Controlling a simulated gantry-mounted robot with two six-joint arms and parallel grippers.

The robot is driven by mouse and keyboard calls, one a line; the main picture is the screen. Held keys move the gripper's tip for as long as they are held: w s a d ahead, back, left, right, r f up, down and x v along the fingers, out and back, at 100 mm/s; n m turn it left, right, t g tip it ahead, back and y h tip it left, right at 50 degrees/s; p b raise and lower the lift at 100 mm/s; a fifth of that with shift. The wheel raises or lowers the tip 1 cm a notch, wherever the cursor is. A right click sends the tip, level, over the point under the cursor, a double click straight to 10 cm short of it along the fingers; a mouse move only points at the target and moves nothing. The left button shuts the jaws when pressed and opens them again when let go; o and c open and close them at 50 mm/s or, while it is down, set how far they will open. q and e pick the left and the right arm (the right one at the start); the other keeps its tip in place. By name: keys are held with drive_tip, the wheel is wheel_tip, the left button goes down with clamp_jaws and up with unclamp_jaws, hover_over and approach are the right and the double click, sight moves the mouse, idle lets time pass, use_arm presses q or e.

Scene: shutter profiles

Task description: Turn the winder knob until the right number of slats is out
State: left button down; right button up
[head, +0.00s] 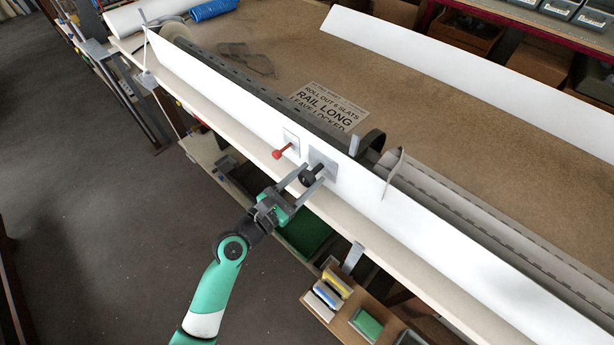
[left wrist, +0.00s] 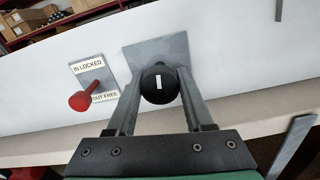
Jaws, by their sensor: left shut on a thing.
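The black winder knob (head: 309,176) sits on a grey plate on the white front board. In the left wrist view the knob (left wrist: 158,84) shows a white mark standing nearly upright. My left gripper (head: 312,178) is shut on the knob, one finger on each side. Left of it a red pin (head: 279,153) sticks out from its plate, labelled "IN LOCKED" and "OUT FREE" (left wrist: 96,84). Grey slats (head: 470,215) lie behind the board to the right; their count is unclear. A sign (head: 330,107) mentions rolling out slats, "RAIL LONG" and "LEAVE LOCKED". My right gripper is out of view.
The white front board (head: 430,225) runs along the bench edge. A dark slotted bar (head: 250,90) lies behind it on the left. The brown bench top (head: 430,110) is mostly clear. A wooden tray (head: 340,305) with coloured items is below the front edge.

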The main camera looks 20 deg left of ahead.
use_arm(q)
drive_tip(key=m, duration=0.8)
drive_tip(key=m+b, duration=0.1)
drive_tip(key=m, duration=0.3)
drive_tip(key=shift+m+b, duration=0.3)
drive_tip(key=m+b, duration=0.1)
drive_tip(key=m, duration=0.2)
drive_tip(key=shift+f+m, duration=0.1)
drive_tip(key=shift+m, duration=0.3)
drive_tip(key=m+b, duration=0.2)
drive_tip(key=m, duration=0.2)
drive_tip(key=m+b, duration=0.1)
drive_tip(key=m, duration=0.3)
drive_tip(key=shift+b, duration=0.3)
drive_tip(key=m+b, duration=0.2)
drive_tip(key=m, duration=0.2)
drive_tip(key=shift+m+b, duration=0.6)
drive_tip(key=shift+m, duration=1.3)
